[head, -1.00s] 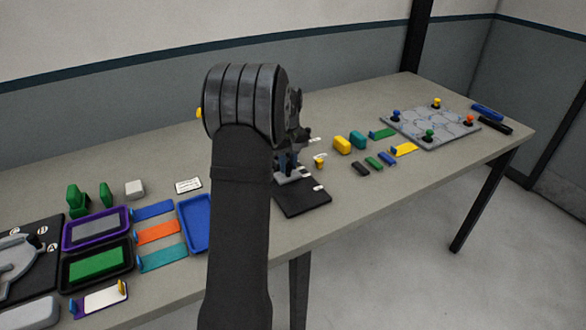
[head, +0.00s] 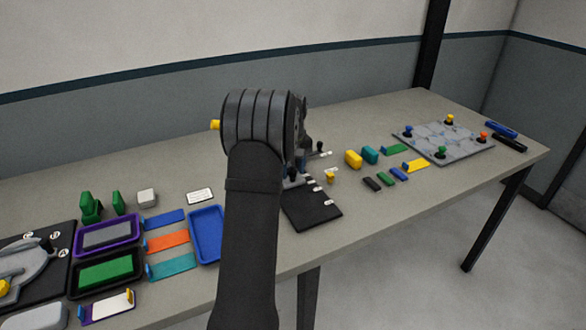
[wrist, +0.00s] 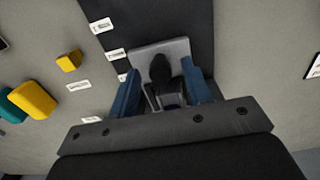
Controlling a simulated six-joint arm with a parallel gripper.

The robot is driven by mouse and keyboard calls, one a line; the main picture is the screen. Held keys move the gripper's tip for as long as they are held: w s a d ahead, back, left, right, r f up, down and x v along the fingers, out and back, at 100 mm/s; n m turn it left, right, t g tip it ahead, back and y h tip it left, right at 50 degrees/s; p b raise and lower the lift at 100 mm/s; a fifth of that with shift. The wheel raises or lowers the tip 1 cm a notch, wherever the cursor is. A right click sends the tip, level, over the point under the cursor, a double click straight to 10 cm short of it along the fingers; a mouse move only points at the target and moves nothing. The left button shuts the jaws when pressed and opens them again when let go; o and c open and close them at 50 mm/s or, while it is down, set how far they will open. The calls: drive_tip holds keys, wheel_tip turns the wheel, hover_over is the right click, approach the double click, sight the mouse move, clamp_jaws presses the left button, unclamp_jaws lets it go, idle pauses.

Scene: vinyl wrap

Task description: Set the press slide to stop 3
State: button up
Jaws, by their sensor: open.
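The press slide's black base (head: 312,208) lies on the table, partly hidden behind my arm, with white labels along its right side. In the wrist view the base (wrist: 150,12) runs away from my gripper. A light grey slide block (wrist: 150,50) with an upright black knob (wrist: 160,68) sits on it. My gripper (wrist: 161,88) is open, with one blue finger on each side of the knob. I cannot tell whether either finger touches it. The label print is too small to read, and the part of the base under my gripper is hidden.
A small yellow block (wrist: 69,61) stands beside the base. Yellow (head: 353,159) and teal (head: 370,154) blocks stand farther right, before a grey panel with colored knobs (head: 450,142). A blue tray (head: 207,234) lies left of my arm.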

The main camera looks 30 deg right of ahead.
wheel_tip(320, 180, up, 17)
drive_tip(key=shift+r, duration=0.2)
idle(0.3)
drive_tip(key=shift+f, duration=0.1)
idle(0.3)
wheel_tip(320, 180, down, 17)
drive_tip(key=shift+f, duration=0.15)
idle(0.5)
